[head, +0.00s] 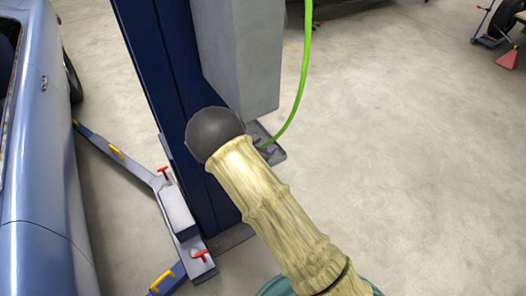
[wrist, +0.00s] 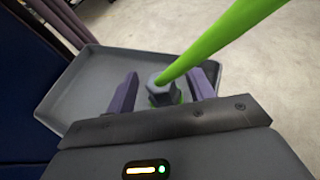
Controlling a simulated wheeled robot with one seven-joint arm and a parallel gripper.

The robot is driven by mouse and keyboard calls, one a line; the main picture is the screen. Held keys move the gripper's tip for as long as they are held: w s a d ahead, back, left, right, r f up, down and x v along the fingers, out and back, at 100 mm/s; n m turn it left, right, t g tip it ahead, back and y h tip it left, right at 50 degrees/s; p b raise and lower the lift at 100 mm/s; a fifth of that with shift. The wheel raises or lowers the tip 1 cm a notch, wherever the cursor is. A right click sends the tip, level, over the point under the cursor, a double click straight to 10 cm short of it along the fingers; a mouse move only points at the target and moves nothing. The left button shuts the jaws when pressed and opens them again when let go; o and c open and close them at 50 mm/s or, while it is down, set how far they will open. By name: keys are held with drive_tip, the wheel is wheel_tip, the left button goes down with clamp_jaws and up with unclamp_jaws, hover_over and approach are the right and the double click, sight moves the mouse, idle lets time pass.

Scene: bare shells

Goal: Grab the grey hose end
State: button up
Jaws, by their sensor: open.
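The grey hose end (wrist: 160,86) is a small faceted fitting at the tip of the bright green hose (wrist: 222,38). In the wrist view it lies between the two purple fingers of my gripper (wrist: 166,82), with the right finger closer to it. The fingers are apart, and a gap shows on the left side. I cannot tell whether the right finger touches it. In the head view the green hose (head: 303,70) hangs down to the foot of the lift post.
A shallow grey tray (wrist: 82,84) lies under the hose end. A dark blue lift post (head: 165,62) with a grey cabinet (head: 240,50) stands beside it. A blue car (head: 38,190) and lift arm (head: 120,152) are at left.

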sight(262, 145)
drive_tip(key=c, duration=1.1)
drive_tip(key=shift+r, duration=0.15)
drive_tip(key=shift+r+b, duration=0.4)
drive_tip(key=shift+r, duration=0.25)
drive_tip(key=shift+s+a+r+b, duration=0.1)
drive_tip(key=shift+r+b, duration=0.35)
drive_tip(key=shift+r, duration=0.5)
drive_tip(key=s+a+b, duration=0.2)
drive_tip(key=s+a, duration=0.2)
drive_tip(key=s, duration=0.3)
drive_tip(key=s+a+b, duration=0.2)
drive_tip(key=s+a, duration=0.2)
drive_tip(key=s, duration=0.4)
drive_tip(key=shift+s+a, duration=0.2)
drive_tip(key=shift+s, duration=0.1)
